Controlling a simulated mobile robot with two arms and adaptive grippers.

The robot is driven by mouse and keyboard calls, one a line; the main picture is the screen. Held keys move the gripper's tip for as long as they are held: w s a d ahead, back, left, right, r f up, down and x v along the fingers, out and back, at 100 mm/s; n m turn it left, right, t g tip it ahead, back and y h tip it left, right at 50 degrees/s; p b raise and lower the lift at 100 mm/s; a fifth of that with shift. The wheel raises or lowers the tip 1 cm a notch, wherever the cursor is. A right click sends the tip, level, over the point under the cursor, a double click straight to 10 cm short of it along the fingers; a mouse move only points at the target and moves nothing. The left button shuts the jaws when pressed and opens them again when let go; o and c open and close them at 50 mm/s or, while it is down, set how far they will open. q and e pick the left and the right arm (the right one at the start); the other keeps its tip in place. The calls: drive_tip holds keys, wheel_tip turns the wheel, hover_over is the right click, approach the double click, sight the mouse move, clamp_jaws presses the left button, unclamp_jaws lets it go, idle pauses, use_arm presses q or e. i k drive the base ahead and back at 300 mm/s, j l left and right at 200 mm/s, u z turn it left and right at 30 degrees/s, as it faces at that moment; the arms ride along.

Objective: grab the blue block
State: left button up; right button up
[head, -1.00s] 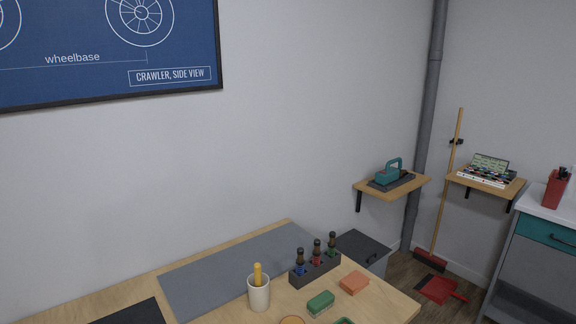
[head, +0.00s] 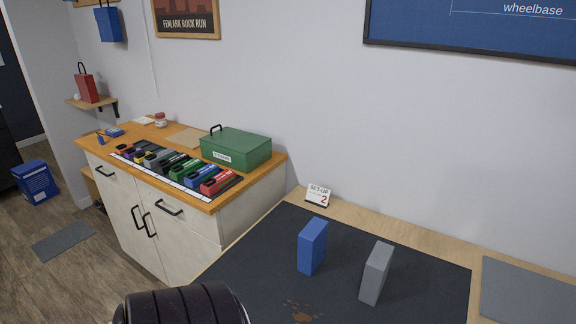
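The blue block (head: 312,246) stands upright on a dark mat (head: 250,262) on the wooden table, left of an upright grey block (head: 376,273). The two blocks are apart. A dark, ribbed rounded part of my own body shows at the bottom edge, left of the blocks. Neither of my grippers is in view.
A card reading "SET-UP 2" (head: 319,196) stands behind the mat. A brown stain (head: 300,317) marks the mat in front of the blocks. Left is a cabinet (head: 190,236) with a green box (head: 236,148) and a row of colored items. A grey mat (head: 530,294) lies right.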

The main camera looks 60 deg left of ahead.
sight(312, 240)
drive_tip(key=u, duration=1.7)
drive_tip(key=k+j+u, duration=0.1)
drive_tip(key=k, duration=0.05)
